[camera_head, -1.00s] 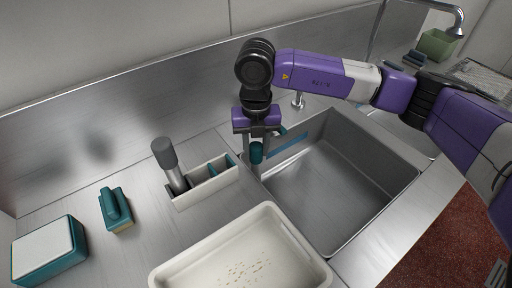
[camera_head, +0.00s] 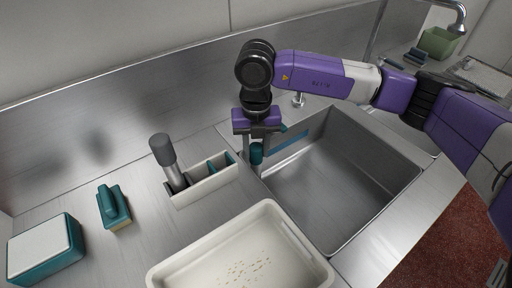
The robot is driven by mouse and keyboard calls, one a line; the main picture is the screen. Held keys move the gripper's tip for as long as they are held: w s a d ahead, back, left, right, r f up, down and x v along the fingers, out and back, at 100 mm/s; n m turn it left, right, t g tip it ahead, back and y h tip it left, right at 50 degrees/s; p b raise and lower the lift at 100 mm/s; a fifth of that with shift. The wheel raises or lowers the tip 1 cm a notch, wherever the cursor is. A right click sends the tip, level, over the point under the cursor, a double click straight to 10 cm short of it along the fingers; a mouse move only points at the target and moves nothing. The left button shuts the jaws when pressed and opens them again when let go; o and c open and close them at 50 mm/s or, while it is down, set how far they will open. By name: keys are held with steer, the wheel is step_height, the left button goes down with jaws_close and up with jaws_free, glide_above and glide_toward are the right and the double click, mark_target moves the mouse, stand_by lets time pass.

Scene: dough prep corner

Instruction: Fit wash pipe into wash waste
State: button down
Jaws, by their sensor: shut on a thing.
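My gripper (camera_head: 257,139) points down over the left rim of the steel sink basin (camera_head: 345,185). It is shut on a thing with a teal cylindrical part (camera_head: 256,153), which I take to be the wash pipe. The fingers hide much of it, and its lower end is hard to make out against the basin's left wall. The wash waste cannot be made out in the basin; the visible part of the floor looks bare.
A white divided caddy (camera_head: 205,186) with a grey-handled tool (camera_head: 168,160) stands left of the sink. A cream tray (camera_head: 285,225) lies in front. A teal brush (camera_head: 113,207) and a teal box with a white top (camera_head: 45,248) are further left. A faucet (camera_head: 299,99) stands behind.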

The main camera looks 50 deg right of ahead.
steer(key=shift+f+b, duration=1)
steer(key=shift+f, duration=0.15)
steer(key=c, duration=0.9)
jaws_free()
steer(key=shift+a+r, duration=0.1)
steer(key=shift+w+r, duration=0.1)
steer(key=shift+r, duration=0.15)
steer(key=shift+a+r+p, duration=0.1)
steer(key=shift+r+p, duration=1)
steer(key=shift+r, duration=0.45)
steer(key=shift+r+p, duration=1.05)
steer(key=shift+r, duration=1.05)
steer(key=shift+d, duration=0.2)
